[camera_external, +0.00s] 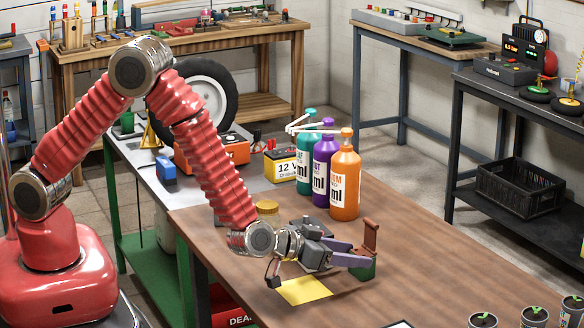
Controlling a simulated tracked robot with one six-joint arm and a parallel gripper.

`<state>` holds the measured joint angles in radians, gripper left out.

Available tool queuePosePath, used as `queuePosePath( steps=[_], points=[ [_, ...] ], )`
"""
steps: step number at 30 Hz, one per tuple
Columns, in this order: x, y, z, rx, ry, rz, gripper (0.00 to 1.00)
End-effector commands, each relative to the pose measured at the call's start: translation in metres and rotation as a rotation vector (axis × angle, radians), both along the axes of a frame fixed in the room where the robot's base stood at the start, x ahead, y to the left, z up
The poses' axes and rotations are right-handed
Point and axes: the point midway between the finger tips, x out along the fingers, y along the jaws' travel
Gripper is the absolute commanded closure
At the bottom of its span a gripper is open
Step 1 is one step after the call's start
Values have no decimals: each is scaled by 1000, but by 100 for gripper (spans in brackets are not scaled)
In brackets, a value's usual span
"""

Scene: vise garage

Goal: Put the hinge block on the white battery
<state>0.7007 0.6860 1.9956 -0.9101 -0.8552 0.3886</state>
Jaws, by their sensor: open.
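My gripper (357,254) reaches low over the brown wooden table with its purple-grey fingers open. A reddish-brown, bracket-shaped piece (371,237), which looks like the hinge block, stands upright at the fingertips. A green part (364,270) shows below it; I cannot tell if they are one object. I cannot tell whether the fingers touch either. No plainly white battery can be made out.
Teal (306,150), purple (324,165) and orange (345,180) bottles stand behind my gripper. A yellow square (304,290) lies in front of it, and a yellow-lidded jar (267,209) is behind my wrist. Several cans (535,316) stand front right. The table's right middle is clear.

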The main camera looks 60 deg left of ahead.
Motion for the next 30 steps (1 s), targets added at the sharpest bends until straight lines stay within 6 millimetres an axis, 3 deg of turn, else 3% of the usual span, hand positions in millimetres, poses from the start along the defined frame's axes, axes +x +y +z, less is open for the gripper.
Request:
queuePosePath(
  steps=[6,21,30],
  points=[
    [17,0,-8,-1,2,-2,47],
    [17,0,-8,-1,2,-2,47],
    [17,0,-8,-1,2,-2,67]
  ],
)
